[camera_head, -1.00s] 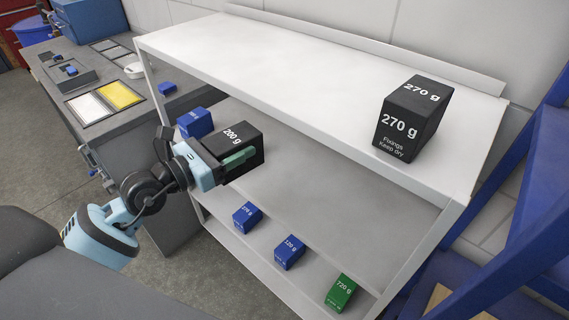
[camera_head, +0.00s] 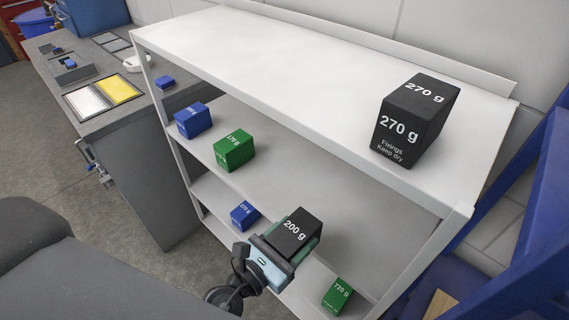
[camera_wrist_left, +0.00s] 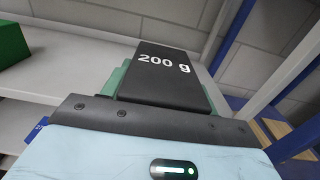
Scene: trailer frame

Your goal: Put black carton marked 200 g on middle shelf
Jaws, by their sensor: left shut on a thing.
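The black carton marked 200 g (camera_head: 296,232) is held in my left gripper (camera_head: 283,248), which is shut on it. In the head view it appears in front of the shelf unit, over the lower part of the opening. In the left wrist view the carton (camera_wrist_left: 165,75) sits between the fingers with its 200 g label upright. The middle shelf (camera_head: 290,180) carries a blue carton (camera_head: 193,120) at its left end and a green carton (camera_head: 234,151) beside it. The middle shelf is bare to the right of the green carton. My right gripper is not in view.
A black 270 g carton (camera_head: 414,120) stands on the top shelf (camera_head: 270,60). The bottom shelf holds a blue carton (camera_head: 244,214) and a green 720 g carton (camera_head: 337,295). A shelf post (camera_head: 415,265) stands at the right, with blue framework (camera_head: 530,230) beyond it.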

